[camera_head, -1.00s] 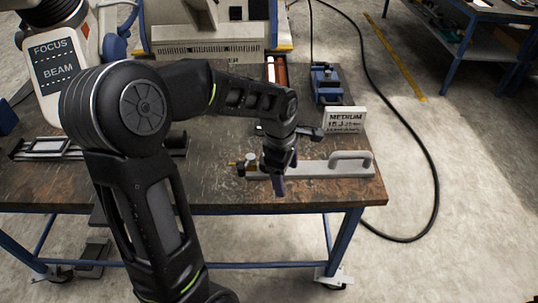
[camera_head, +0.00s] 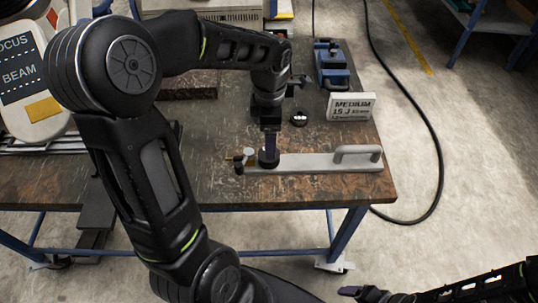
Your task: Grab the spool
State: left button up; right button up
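My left gripper (camera_head: 270,147) points down over the left part of a grey bar with a handle (camera_head: 330,162). Another small dark round object with a white-marked top (camera_head: 299,119) stands behind, to the right of the gripper. My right gripper (camera_head: 352,291) is low at the bottom edge, off the table; its opening is unclear.
A grey knob (camera_head: 249,153) is beside the dark piece. A machine panel marked BEAM (camera_head: 27,85) is at far left.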

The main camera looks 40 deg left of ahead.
pick_arm(q)
jog(key=shift+f, duration=0.8)
jog(key=shift+s+f+p, duration=0.15)
jog(key=shift+f+p, duration=0.6)
jog(key=shift+f, duration=1.85)
jog(key=c, duration=1.6)
jog(key=shift+r, duration=0.1)
notch_tip(320, 180, up, 10)
jog(key=shift+b, duration=0.65)
